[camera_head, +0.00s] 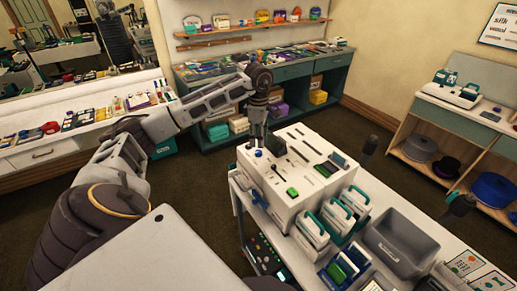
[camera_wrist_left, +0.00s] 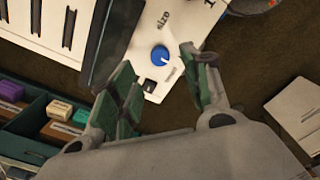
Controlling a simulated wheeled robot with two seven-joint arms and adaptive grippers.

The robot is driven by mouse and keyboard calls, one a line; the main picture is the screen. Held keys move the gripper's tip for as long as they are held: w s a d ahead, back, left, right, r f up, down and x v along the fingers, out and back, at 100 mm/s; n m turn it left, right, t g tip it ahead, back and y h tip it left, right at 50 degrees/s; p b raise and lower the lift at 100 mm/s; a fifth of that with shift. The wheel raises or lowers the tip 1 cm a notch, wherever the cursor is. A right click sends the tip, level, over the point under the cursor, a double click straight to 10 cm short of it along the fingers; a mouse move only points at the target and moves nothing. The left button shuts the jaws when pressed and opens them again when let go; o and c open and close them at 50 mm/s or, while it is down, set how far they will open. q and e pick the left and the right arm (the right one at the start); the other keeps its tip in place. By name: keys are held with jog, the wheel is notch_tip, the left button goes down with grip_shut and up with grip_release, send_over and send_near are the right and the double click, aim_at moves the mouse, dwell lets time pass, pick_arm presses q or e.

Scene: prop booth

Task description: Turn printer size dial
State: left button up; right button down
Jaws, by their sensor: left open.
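The printer (camera_head: 268,188) is a white box with slots and buttons on top, standing on a white cart. Its blue round size dial (camera_head: 258,153) is near the top's far left corner. In the left wrist view the dial (camera_wrist_left: 160,54) sits on a white panel, with the printed word "size" beside it. My left gripper (camera_head: 257,132) is just above the dial. In the left wrist view the green-padded fingers of my left gripper (camera_wrist_left: 156,60) are apart, with the dial showing between their tips. I cannot tell whether they touch it.
A green button (camera_head: 292,192) is on the printer's near part. White and green holders (camera_head: 335,216) and a grey bin (camera_head: 390,250) stand in front and right. A teal shelf unit (camera_head: 290,72) stands behind.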

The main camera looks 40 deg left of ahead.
aim_at(258, 151)
pick_arm(q)
jog(key=shift+f+p, duration=0.6)
jog(key=shift+f, duration=2.5)
jog(key=c, duration=1.1)
jog(key=shift+o, duration=0.2)
